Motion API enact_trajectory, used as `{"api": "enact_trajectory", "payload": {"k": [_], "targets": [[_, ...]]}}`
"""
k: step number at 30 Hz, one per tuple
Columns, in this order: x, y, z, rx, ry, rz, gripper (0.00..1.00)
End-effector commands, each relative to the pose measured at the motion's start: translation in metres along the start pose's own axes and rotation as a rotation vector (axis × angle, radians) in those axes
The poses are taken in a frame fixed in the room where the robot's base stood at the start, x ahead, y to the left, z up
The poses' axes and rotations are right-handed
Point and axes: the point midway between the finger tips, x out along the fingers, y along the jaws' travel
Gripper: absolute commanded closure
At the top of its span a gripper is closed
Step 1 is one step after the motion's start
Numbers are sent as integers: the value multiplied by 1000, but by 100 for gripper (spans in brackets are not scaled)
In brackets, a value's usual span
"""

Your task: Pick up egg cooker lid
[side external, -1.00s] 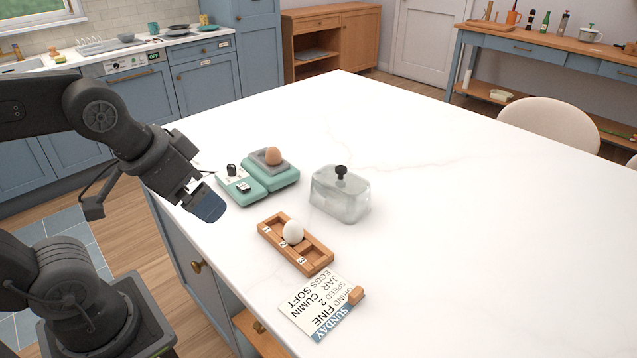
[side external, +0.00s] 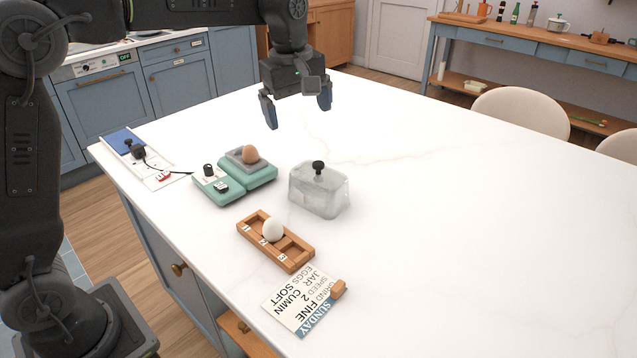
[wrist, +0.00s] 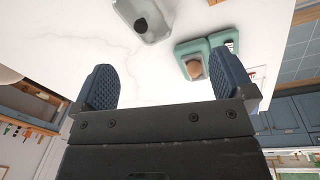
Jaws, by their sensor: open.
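The egg cooker lid (side external: 320,190) is a clear, box-shaped cover with a black knob on top. It stands upright on the white counter and also shows at the top of the wrist view (wrist: 153,27). The teal egg cooker (side external: 247,172) stands to its left with a brown egg (side external: 250,154) on its grey tray; it shows in the wrist view too (wrist: 184,49). My gripper (side external: 297,117) is open and empty in the air above the counter, apart from the lid and farther back. Its blue fingers frame bare counter in the wrist view (wrist: 165,88).
A wooden holder (side external: 300,262) with a white egg (side external: 273,230) lies in front of the lid. A printed card (side external: 303,300) lies nearer the front edge. A white board with a blue panel (side external: 125,142) lies at the left edge. The counter right of the lid is clear.

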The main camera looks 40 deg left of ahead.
Motion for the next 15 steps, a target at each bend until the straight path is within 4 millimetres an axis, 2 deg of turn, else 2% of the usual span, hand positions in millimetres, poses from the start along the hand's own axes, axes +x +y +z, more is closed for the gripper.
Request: {"api": "enact_trajectory", "payload": {"k": [1,3,6,10,15], "targets": [[13,16,-4,-71,-7,-26,0],[26,31,-9,-169,-13,-54,0],[42,47,-13,-280,-15,-87,0],[55,57,-16,-363,-14,-110,0],[71,58,-16,-388,-14,-119,0]]}}
